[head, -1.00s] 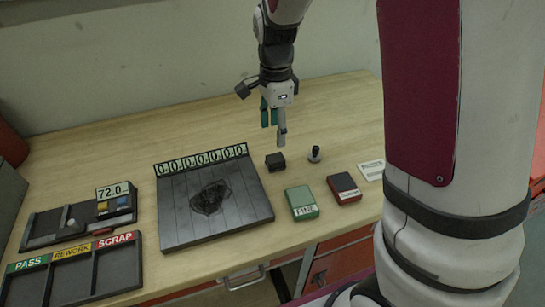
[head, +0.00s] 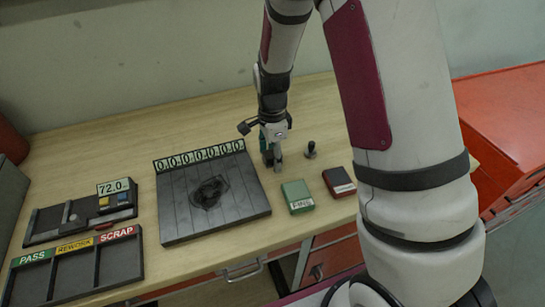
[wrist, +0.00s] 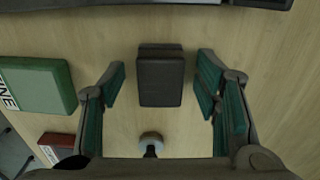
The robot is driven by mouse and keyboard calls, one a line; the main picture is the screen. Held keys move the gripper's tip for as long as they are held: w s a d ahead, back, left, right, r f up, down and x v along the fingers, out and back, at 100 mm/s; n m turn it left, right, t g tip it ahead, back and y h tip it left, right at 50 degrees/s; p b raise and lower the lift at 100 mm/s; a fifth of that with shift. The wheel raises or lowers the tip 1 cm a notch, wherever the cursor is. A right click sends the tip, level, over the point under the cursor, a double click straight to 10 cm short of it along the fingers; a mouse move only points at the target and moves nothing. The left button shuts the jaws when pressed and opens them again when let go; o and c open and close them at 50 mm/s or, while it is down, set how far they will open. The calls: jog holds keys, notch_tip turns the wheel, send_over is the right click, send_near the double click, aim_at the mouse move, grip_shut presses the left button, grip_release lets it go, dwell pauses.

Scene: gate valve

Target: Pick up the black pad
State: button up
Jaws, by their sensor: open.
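The black pad (wrist: 161,80) is a small dark block on the wooden table. In the wrist view it lies between my two open fingers, with a gap on each side. In the head view my gripper (head: 272,160) is low over the table, just right of the large dark plate, and hides the pad. My gripper is open and holds nothing; its green finger pads show on both sides in the wrist view.
A small black knobbed stamp (head: 310,150) stands close to the right of my gripper. A green box (head: 297,196) and a red box (head: 339,182) lie nearer the front. The dark slatted plate (head: 205,222) with its number strip is to the left, with sorting trays (head: 70,274) beyond.

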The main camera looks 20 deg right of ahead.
aim_at(272, 152)
jog(key=c, duration=1.2)
jog(key=shift+c, duration=0.2)
jog(key=shift+w+r, duration=0.1)
jog(key=shift+r, duration=0.6)
notch_tip(272, 152, up, 2)
jog(key=shift+r+b, duration=0.1)
jog(key=shift+b, duration=0.25)
jog(key=s+d, duration=0.2)
jog(key=s, duration=0.3)
jog(key=s+d+r, duration=0.1)
jog(key=s+d, duration=0.1)
jog(key=s, duration=0.2)
jog(key=s+d, duration=0.3)
jog(key=s, duration=0.2)
jog(key=shift+s+r, duration=0.25)
jog(key=shift+s, duration=0.05)
